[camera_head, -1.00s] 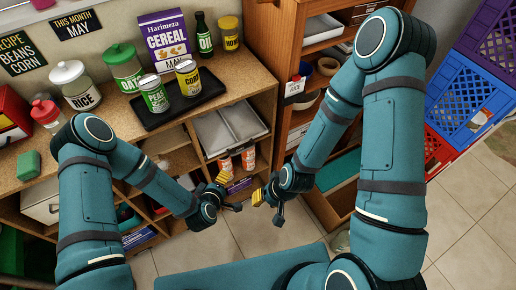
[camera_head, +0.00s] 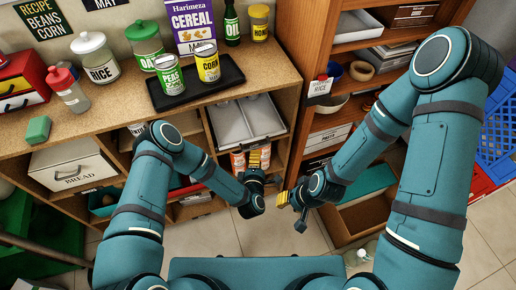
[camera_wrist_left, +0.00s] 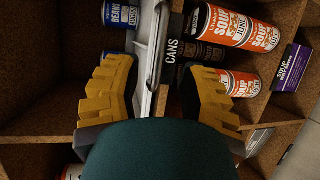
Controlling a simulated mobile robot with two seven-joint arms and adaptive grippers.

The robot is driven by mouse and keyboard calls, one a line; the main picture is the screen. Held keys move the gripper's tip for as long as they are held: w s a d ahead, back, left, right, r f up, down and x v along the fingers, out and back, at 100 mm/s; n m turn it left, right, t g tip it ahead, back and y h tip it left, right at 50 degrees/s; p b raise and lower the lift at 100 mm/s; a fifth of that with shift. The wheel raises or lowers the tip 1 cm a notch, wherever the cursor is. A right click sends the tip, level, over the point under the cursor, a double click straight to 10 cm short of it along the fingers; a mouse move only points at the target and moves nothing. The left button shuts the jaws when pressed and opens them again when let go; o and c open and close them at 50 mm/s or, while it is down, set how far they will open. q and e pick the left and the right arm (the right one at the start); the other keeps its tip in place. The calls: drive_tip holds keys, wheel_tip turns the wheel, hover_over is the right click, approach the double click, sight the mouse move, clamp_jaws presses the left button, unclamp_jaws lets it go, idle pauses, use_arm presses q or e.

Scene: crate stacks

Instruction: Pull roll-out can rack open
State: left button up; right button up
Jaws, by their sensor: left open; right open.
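The roll-out can rack (camera_head: 245,121) shows in the head view as a pale grey tray in the shelf unit below the counter. Orange-and-white soup cans (camera_head: 238,160) stand below its front. In the left wrist view its pale edge with a dark bar (camera_wrist_left: 157,45) and a black "CANS" label (camera_wrist_left: 190,50) lies between my left fingers. My left gripper (camera_head: 258,172) is open in front of the rack, its yellow fingers (camera_wrist_left: 160,95) either side of that edge; contact cannot be told. My right gripper (camera_head: 290,209) is open and empty, to the right over the floor.
The counter holds a black tray (camera_head: 197,90) with a peas can and a corn can, plus jars and a cereal box (camera_head: 193,25). A wooden shelf unit (camera_head: 300,90) stands right of the rack. Blue crates (camera_head: 497,125) are at far right. Tiled floor lies open in front.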

sight(257, 148)
use_arm(q)
drive_tip(key=b+x, duration=0.1)
drive_tip(key=x, duration=0.6)
drive_tip(key=shift+s, duration=0.1)
drive_tip(key=shift+c, duration=0.4)
clamp_jaws()
